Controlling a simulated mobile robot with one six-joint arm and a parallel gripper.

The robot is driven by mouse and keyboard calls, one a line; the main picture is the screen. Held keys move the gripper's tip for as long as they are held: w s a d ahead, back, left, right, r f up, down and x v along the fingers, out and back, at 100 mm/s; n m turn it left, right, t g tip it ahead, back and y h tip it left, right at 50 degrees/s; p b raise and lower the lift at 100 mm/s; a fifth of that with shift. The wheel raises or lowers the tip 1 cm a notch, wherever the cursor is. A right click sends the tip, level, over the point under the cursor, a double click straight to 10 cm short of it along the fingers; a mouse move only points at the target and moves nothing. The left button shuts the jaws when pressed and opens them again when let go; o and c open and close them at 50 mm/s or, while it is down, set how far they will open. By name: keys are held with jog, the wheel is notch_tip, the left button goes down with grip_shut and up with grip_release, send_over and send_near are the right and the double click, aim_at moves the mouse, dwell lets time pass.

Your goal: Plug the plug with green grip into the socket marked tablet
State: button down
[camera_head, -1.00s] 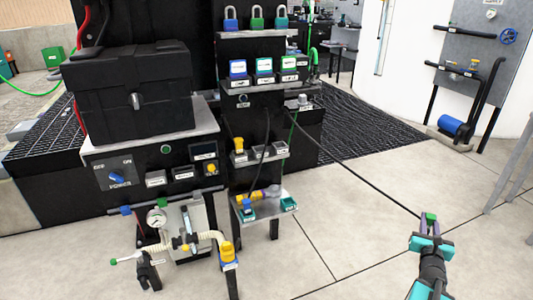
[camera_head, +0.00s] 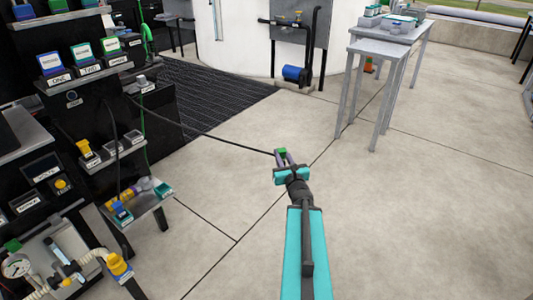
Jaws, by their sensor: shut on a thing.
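My gripper (camera_head: 283,163) is in the middle of the view, above open floor. It is shut on the plug with green grip (camera_head: 282,152). A black cable (camera_head: 215,135) runs from the plug left to the black rack. A small shelf on the rack bears several sockets: one with a yellow plug (camera_head: 84,147) standing in it, and grey sockets (camera_head: 110,149) beside it. Their labels are too small to read, so I cannot tell which is marked tablet. My gripper is well to the right of this shelf and apart from it.
A lower shelf (camera_head: 150,200) holds yellow, grey and teal items. Devices with coloured screens (camera_head: 83,53) stand higher on the rack. A gauge (camera_head: 16,266) and pipes are at the lower left. A grey table (camera_head: 390,50) stands at the upper right. The floor between is clear.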

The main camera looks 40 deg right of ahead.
jog(key=w+a+r+n+t+y, duration=0.1)
jog(key=w+a+r+n+y, duration=0.25)
jog(key=a, duration=0.45)
jog(key=w+a+r+n+y, duration=0.2)
jog(key=w+a+r+y, duration=0.1)
jog(key=w+a+y, duration=0.3)
jog(key=w+a+r+n+t+y, duration=0.1)
jog(key=w+a+r+n+y, duration=0.2)
jog(key=a, duration=0.6)
jog(key=s+a+r+n+g+y, duration=0.1)
jog(key=a+n+g+y, duration=0.2)
jog(key=a, duration=1.1)
jog(key=s+a+r+n+g+y, duration=0.1)
jog(key=a+n+g+y, duration=0.3)
jog(key=a+y, duration=0.4)
jog(key=a+n, duration=0.1)
jog(key=a, duration=0.4)
jog(key=shift+s+a+r, duration=0.2)
jog(key=shift+s+a, duration=0.1)
jog(key=shift+a, duration=0.1)
jog(key=shift+n+y, duration=0.25)
